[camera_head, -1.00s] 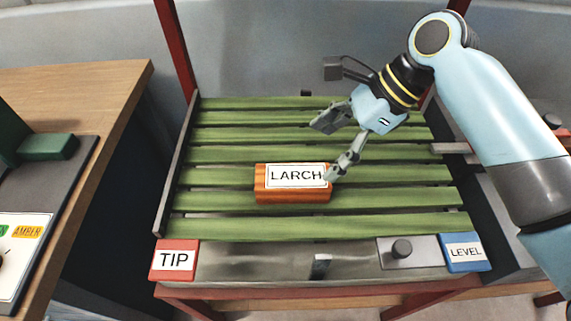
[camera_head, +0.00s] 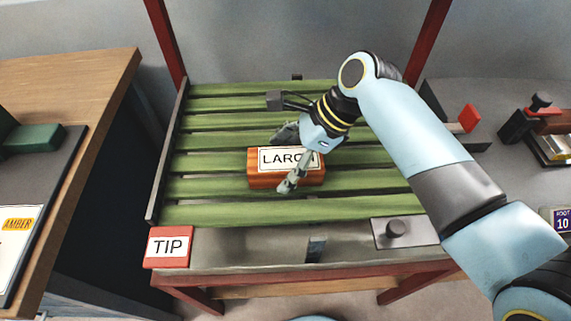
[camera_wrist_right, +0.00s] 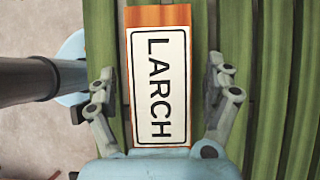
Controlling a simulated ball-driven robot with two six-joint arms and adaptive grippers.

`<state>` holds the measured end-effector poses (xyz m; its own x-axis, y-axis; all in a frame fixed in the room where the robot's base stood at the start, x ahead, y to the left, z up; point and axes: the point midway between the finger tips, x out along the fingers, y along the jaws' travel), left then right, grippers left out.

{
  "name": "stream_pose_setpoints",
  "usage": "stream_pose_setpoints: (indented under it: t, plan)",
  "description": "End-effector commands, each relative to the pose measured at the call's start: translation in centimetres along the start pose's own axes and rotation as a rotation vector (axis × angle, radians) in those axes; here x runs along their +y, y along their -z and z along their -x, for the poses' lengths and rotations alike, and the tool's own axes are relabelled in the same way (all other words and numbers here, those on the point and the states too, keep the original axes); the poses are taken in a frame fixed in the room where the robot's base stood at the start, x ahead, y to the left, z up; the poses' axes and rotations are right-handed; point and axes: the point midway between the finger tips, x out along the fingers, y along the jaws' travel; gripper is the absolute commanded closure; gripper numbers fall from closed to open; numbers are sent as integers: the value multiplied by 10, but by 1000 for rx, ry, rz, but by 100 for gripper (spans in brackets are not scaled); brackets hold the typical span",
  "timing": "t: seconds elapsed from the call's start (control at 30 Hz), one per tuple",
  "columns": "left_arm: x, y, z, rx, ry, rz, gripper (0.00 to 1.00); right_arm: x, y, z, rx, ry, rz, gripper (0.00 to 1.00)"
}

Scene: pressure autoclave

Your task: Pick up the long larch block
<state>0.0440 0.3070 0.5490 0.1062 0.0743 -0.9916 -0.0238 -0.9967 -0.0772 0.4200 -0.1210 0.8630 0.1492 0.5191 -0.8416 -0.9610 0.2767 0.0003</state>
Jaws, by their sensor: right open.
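The long larch block (camera_head: 262,180) is an orange-brown wooden block with a white LARCH label on top. It lies across the green slats of the rack in the head view. My right gripper (camera_head: 286,160) is open around the block, one finger in front of it and the other behind. In the right wrist view the block (camera_wrist_right: 158,15) lies between the two open fingers (camera_wrist_right: 160,88), with a gap on each side. My left gripper is not in view.
The slatted rack (camera_head: 215,214) has a red TIP tag (camera_head: 168,247) at its front left and a knob (camera_head: 396,228) at front right. Red posts rise behind. A wooden table (camera_head: 90,75) stands at left, with a dark gap between.

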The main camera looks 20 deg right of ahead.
Motion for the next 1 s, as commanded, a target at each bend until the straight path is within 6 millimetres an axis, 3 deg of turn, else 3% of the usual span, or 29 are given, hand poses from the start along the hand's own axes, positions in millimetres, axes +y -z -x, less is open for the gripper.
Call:
stream_pose_setpoints:
  t: [0.07,0.6,1.0]
  plan:
    - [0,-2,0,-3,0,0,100,0,0,0,0,0,0,18]
    - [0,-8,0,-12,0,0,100,0,0,1,-1,0,0,87]
    - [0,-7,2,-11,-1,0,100,-1,-7,10,-2,3,2,87]
